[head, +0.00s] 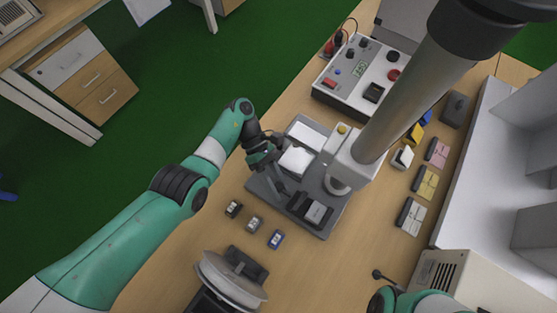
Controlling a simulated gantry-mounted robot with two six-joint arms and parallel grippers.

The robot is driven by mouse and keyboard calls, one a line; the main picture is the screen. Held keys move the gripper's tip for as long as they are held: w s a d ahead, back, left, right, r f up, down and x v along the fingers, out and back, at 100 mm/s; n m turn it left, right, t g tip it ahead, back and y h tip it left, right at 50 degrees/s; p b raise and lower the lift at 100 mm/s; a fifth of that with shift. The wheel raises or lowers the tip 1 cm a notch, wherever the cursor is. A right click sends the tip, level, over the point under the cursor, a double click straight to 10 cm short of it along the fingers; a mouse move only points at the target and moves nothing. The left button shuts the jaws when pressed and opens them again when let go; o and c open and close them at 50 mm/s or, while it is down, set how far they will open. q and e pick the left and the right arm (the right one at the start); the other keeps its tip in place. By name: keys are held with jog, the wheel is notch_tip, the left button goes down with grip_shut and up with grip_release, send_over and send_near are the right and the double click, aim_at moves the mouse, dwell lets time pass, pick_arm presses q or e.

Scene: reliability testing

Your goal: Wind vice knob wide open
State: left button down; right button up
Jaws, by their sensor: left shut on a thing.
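The vice (301,206) is a small dark clamp on the grey base plate (326,230) of a test stand, with a light grey block (316,212) at its right side. My left gripper (283,188) reaches down from the upper left to the vice's left side. Its fingers are shut on the vice knob, which they and the gripper body largely hide. How far the vice jaws are apart is too small to tell. Part of my right arm shows at the bottom right; its gripper is not in view.
A control box (362,75) stands behind. Several small blocks (255,224) lie in front of the plate, near a round-topped device (232,280). Pink and yellow blocks (425,182) lie at the right.

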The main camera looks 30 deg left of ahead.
jog(key=shift+f, duration=0.1)
dwell(0.4)
pick_arm(q)
jog(key=c, duration=0.8)
grip_release()
